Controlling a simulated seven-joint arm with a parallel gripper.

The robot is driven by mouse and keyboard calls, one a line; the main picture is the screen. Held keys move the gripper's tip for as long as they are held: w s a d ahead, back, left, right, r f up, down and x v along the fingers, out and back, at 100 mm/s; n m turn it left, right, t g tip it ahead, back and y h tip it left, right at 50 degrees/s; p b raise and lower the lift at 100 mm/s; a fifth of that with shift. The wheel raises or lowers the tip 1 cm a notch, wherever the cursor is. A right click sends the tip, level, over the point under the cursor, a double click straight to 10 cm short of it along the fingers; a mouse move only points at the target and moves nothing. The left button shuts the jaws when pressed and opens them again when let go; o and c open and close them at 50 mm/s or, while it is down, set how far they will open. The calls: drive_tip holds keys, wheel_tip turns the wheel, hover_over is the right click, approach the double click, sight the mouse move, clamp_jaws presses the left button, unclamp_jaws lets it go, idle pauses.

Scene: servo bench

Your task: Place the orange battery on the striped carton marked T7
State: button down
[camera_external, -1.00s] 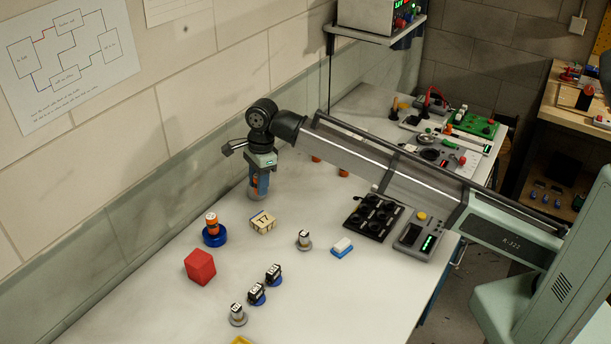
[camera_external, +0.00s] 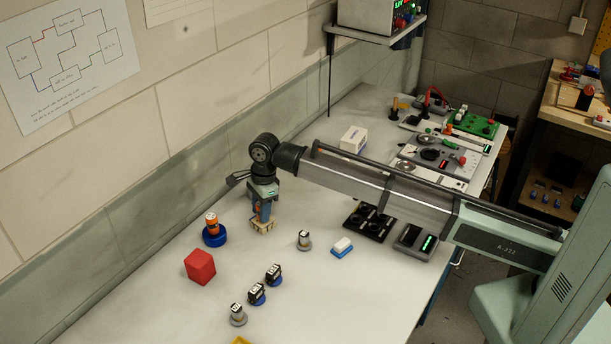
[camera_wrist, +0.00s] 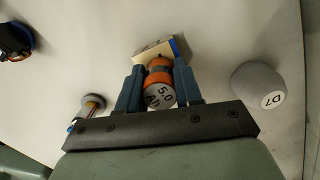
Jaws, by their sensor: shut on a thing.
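My gripper (camera_external: 262,212) points down at the back left of the bench, shut on an orange battery (camera_external: 264,212). In the wrist view the battery (camera_wrist: 160,84) sits between the two blue fingers (camera_wrist: 160,92), its grey end marked 5.0 Ah facing the camera. The pale carton (camera_external: 261,228) is directly below the gripper in the external view. Part of the carton also shows beyond the battery in the wrist view (camera_wrist: 150,50), with a blue edge. Its marking is hidden now. I cannot tell whether battery and carton touch.
Another orange-topped cylinder (camera_external: 211,221) stands on a blue base left of the carton. A red block (camera_external: 200,267) is nearer the front. A small grey-based piece (camera_external: 304,240) stands to the right. A grey round thing marked D7 (camera_wrist: 258,85) shows in the wrist view.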

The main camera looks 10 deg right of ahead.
drive_tip(key=shift+f, duration=0.1)
drive_tip(key=c, duration=0.8)
unclamp_jaws()
drive_tip(key=shift+o, duration=0.2)
drive_tip(key=r, duration=0.4)
drive_tip(key=d+r, duration=0.1)
drive_tip(key=r, duration=0.7)
drive_tip(key=shift+w+d+r, duration=0.1)
drive_tip(key=shift+w+d, duration=0.1)
drive_tip(key=shift+w, duration=0.05)
